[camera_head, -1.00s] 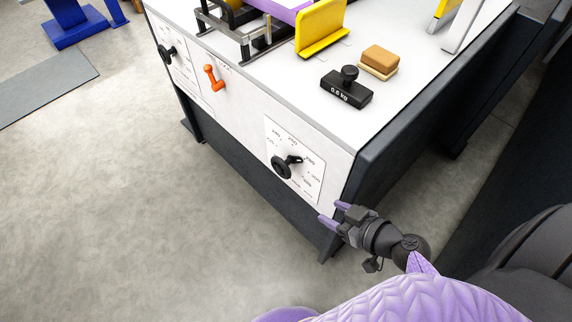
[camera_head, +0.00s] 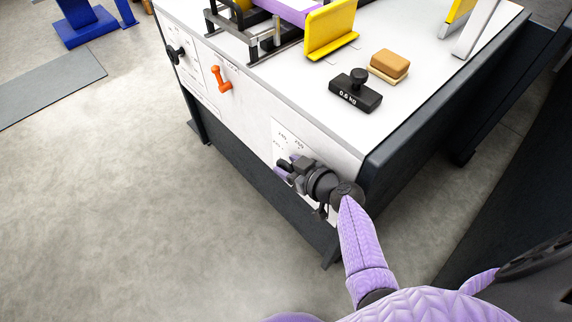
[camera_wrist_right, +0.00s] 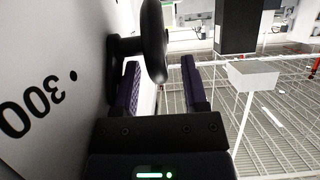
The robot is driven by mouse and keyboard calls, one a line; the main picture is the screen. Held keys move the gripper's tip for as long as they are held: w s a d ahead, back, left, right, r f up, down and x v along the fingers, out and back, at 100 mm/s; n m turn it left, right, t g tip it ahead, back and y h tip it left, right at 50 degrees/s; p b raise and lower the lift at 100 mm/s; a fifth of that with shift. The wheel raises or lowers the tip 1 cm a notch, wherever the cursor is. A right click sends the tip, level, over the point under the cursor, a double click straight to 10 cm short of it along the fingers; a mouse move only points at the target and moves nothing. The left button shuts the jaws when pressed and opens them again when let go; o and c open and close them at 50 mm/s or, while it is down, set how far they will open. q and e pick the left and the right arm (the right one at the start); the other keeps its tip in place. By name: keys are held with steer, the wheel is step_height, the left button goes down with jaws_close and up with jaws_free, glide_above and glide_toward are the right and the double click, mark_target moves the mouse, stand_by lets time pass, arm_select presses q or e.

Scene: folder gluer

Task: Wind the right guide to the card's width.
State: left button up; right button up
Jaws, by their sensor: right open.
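A yellow upright guide plate (camera_head: 330,30) stands on the white machine top beside a purple piece (camera_head: 290,10) at the top edge of the head view. On the front face, a white dial plate (camera_head: 286,132) with printed numbers carries a black crank knob, mostly hidden there by my right gripper (camera_head: 284,168). In the right wrist view the black crank's handle (camera_wrist_right: 153,40) stands ahead of and between the purple fingers of my open right gripper (camera_wrist_right: 163,80). The fingers are not closed on it; contact cannot be told. My left gripper is not in view.
An orange lever (camera_head: 221,78) and another black knob (camera_head: 175,54) sit farther left on the front face. A black 0.5 kg weight (camera_head: 355,92) and a brown-and-tan block (camera_head: 389,66) lie on top. The floor (camera_head: 150,200) in front is clear.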

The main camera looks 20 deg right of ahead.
steer(key=shift+w+a+f, duration=0.2)
steer(key=shift+w+f, duration=0.05)
steer(key=shift+w, duration=0.15)
jaws_close()
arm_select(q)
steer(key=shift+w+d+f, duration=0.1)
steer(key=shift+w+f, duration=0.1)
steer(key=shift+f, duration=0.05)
